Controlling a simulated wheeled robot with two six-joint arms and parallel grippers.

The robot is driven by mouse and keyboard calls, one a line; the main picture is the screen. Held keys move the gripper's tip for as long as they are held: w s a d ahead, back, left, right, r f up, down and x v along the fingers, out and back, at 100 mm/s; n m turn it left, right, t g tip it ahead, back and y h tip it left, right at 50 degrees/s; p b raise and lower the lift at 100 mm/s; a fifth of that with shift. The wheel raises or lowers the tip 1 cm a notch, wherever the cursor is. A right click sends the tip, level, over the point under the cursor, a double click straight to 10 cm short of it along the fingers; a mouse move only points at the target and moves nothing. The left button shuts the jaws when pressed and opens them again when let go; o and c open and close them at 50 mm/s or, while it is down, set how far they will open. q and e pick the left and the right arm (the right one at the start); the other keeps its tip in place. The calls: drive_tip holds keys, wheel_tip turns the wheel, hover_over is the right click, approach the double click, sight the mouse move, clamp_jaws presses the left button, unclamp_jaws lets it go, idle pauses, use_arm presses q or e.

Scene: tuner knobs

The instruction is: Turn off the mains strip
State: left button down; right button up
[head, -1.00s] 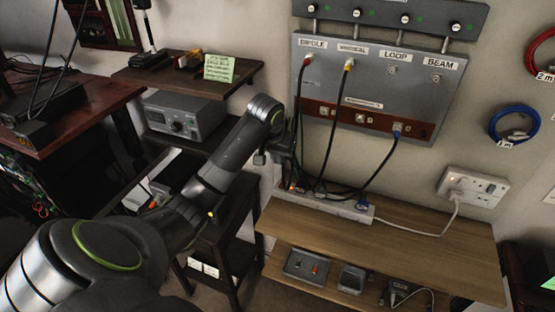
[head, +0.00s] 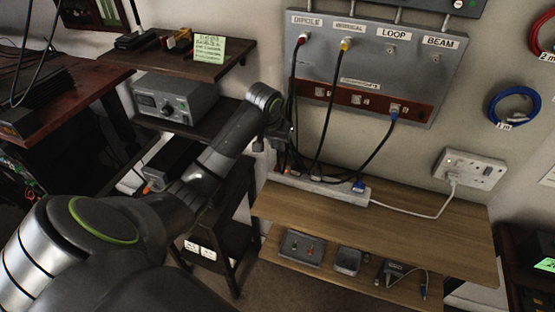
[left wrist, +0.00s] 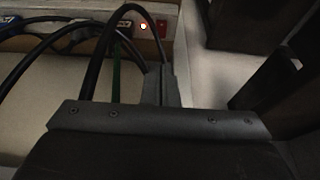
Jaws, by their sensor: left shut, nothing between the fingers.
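Contact cannot be told. My right gripper is out of view.
Black cables (head: 322,130) hang from the grey antenna panel (head: 370,65) to the strip, close to my gripper. A wall socket (head: 468,170) with a white lead is at the right. The wooden shelf's right part (head: 440,235) is clear.

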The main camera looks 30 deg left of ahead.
sight(277, 169)
use_arm(q)
drive_tip(key=x, duration=0.6)
drive_tip(key=p+x, duration=0.1)
drive_tip(key=x, duration=0.3)
drive_tip(key=shift+s+d+f, duration=0.1)
drive_tip(key=shift+s, duration=0.25)
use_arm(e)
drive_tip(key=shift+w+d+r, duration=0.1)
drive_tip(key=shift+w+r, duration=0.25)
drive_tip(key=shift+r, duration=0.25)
use_arm(q)
drive_tip(key=shift+f, duration=0.1)
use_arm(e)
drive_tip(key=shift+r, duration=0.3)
use_arm(q)
drive_tip(key=shift+s+d+f+p, duration=0.15)
drive_tip(key=shift+s+p, duration=0.25)
drive_tip(key=shift+p, duration=0.5)
drive_tip(key=shift+s+d+f+p, duration=0.1)
drive_tip(key=shift+s+p, duration=0.25)
drive_tip(key=shift+s, duration=0.05)
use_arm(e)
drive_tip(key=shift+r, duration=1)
